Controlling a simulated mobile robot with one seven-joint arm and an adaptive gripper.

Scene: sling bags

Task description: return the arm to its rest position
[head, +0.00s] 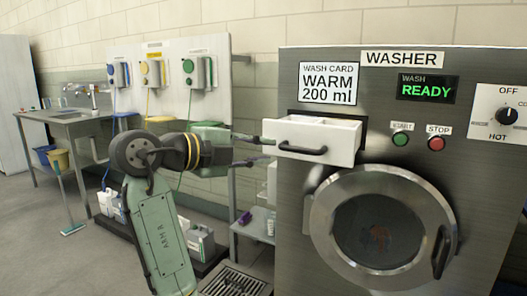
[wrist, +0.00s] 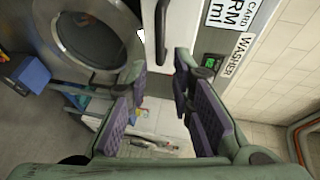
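My arm reaches in from the lower left of the head view. My gripper (head: 266,149) is level with the left end of the white detergent drawer (head: 335,136), which is pulled out of the washer (head: 460,190). In the wrist view my gripper (wrist: 160,72) has its two purple-padded fingers spread apart, with nothing held between them. The drawer (wrist: 172,45) and its dark handle (wrist: 161,22) lie beyond the fingertips. I cannot tell whether a fingertip touches the drawer.
The washer's round door (head: 382,226) is shut, and its display (head: 427,87) reads READY. A wall panel (head: 168,75) with several dispensers, a sink bench (head: 80,122) and a low shelf (head: 257,223) stand to the left. Open floor (head: 40,240) lies at far left.

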